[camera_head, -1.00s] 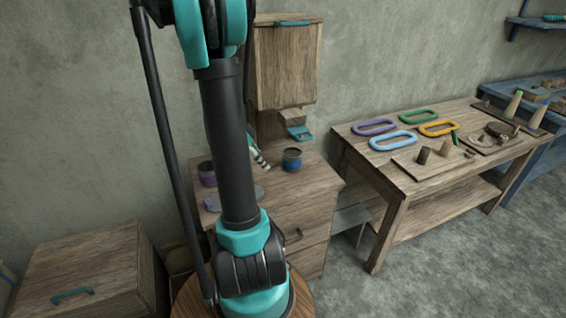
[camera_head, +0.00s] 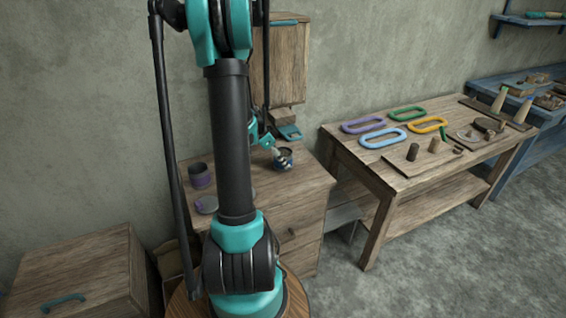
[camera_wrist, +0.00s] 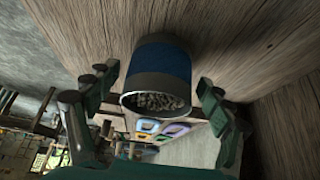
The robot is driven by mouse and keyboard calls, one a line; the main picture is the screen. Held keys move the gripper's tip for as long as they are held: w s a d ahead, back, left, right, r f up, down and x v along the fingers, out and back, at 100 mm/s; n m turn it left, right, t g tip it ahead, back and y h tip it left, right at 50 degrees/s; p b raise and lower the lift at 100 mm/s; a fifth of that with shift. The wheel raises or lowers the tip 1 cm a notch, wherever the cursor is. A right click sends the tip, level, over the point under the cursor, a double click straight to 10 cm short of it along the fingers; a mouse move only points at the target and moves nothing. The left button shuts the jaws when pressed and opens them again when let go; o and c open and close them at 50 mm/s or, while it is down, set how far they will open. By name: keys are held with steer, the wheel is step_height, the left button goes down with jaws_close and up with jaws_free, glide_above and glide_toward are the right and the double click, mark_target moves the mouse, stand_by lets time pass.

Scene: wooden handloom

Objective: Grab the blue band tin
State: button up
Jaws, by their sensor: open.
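The blue band tin (camera_head: 284,161) stands on the wooden cabinet top, towards its back right, and my gripper partly covers it there. In the wrist view the blue band tin (camera_wrist: 163,67) appears large, with a grey rim and a grainy filling in its open mouth. My gripper (camera_wrist: 159,84) is open, with one finger on each side of the tin. Gaps seem to show between the fingers and the tin's wall; whether they touch it I cannot tell. In the head view my gripper (camera_head: 272,150) is small beside the tin.
A purple-banded tin (camera_head: 200,176) and a flat grey piece (camera_head: 207,204) are on the same cabinet top (camera_head: 300,186). A wooden box (camera_head: 281,62) hangs above, with a teal-handled item (camera_head: 289,132) below it. A table (camera_head: 345,150) with coloured oval rings stands at the right.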

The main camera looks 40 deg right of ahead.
steer(key=shift+d+f, duration=0.25)
steer(key=shift+f, duration=0.3)
steer(key=shift+c, duration=0.4)
steer(key=c, duration=1.3)
steer(key=shift+s+r, duration=0.1)
steer(key=shift+r, duration=0.25)
